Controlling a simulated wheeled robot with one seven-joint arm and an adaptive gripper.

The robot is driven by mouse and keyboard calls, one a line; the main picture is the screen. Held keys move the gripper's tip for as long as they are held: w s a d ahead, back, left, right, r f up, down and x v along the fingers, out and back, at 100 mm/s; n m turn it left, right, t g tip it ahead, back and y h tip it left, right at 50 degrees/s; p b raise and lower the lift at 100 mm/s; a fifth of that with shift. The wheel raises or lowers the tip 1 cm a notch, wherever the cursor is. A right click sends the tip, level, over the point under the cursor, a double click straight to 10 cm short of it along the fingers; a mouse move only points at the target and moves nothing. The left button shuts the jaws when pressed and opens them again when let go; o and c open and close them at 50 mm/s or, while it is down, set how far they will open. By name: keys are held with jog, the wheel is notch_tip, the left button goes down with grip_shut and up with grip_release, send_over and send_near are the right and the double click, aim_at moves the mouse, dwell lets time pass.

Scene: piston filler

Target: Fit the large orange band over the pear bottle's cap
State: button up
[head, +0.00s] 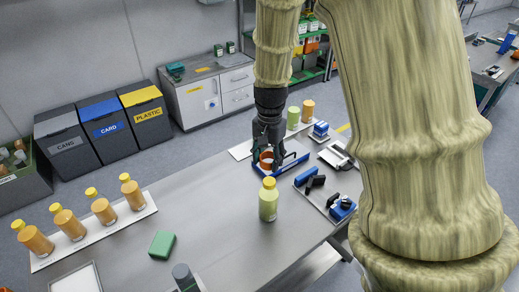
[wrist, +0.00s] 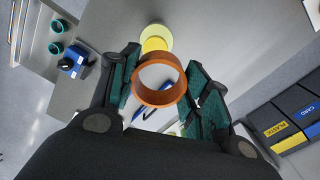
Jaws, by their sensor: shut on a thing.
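My gripper (head: 268,146) is shut on the large orange band (head: 266,161). In the wrist view the band (wrist: 158,64) sits as an open ring between the green-padded fingers of my gripper (wrist: 159,90). The pear bottle (head: 268,203) is pale green with a yellow cap (head: 269,183) and stands upright on the table, in front of the gripper in the head view. In the wrist view the yellow cap (wrist: 155,42) shows just beyond the band, partly hidden by its upper rim. The band is apart from the cap in the head view.
A blue frame (head: 280,164) lies on the table under the gripper. A tray with blue and black tools (head: 318,185) stands to the right. Several orange bottles (head: 103,210) stand on a white board at left. A green block (head: 162,245) lies at front. The table's middle is clear.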

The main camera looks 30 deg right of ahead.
jog(key=shift+s+f+b, duration=0.15)
jog(key=shift+s+b, duration=0.35)
jog(key=shift+s, duration=0.6)
jog(key=shift+s+f, duration=0.2)
jog(key=w+f+b, duration=0.1)
jog(key=w+f, duration=0.1)
jog(key=f, duration=0.1)
jog(key=shift+w+a+b, duration=0.1)
jog(key=shift+w+b, duration=0.05)
jog(key=shift+b, duration=0.2)
jog(key=shift+f, duration=0.2)
jog(key=shift+s+f+b, duration=0.2)
jog(key=shift+s+b, duration=0.1)
jog(key=shift+s, duration=0.35)
jog(key=shift+w+f, duration=0.4)
jog(key=shift+s+r, duration=0.2)
jog(key=shift+s, duration=0.05)
jog(key=shift+w+f, duration=0.15)
jog(key=shift+w, duration=0.05)
